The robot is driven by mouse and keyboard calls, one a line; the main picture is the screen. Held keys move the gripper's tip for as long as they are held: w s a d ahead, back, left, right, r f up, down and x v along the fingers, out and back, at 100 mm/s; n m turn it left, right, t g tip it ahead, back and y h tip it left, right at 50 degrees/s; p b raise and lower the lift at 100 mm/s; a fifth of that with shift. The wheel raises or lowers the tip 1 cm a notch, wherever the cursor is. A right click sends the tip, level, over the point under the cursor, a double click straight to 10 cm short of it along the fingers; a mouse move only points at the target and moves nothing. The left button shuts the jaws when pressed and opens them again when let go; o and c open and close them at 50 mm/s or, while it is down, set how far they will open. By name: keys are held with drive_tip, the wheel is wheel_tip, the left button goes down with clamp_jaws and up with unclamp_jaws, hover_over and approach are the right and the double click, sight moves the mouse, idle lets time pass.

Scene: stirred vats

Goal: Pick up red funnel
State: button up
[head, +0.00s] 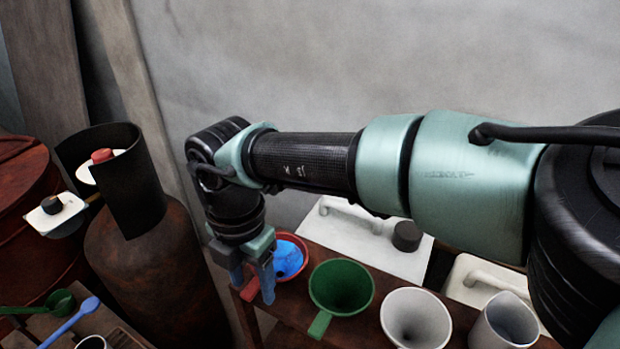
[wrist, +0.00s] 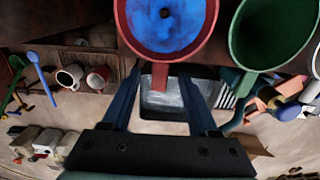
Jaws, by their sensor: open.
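The red funnel (head: 305,261) stands on the brown wooden shelf, partly behind my gripper in the head view. In the wrist view the red funnel (wrist: 124,28) is at the top centre, with blue on its inside and a dark hole in the middle. Its short red handle (wrist: 160,76) points toward my gripper. My gripper (head: 252,290) is open and points down at the handle side of the funnel. In the wrist view the handle shows between the tips of the two open fingers (wrist: 159,78). I cannot tell whether either finger touches it.
A green funnel (head: 341,287) stands close to the right of the red one. A white funnel (head: 415,318) and a pale jug (head: 505,322) follow further right. A white lidded box (head: 362,240) is behind. A rusty vessel (head: 160,285) stands left.

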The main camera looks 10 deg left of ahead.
drive_tip(key=shift+f, duration=1.1)
clamp_jaws()
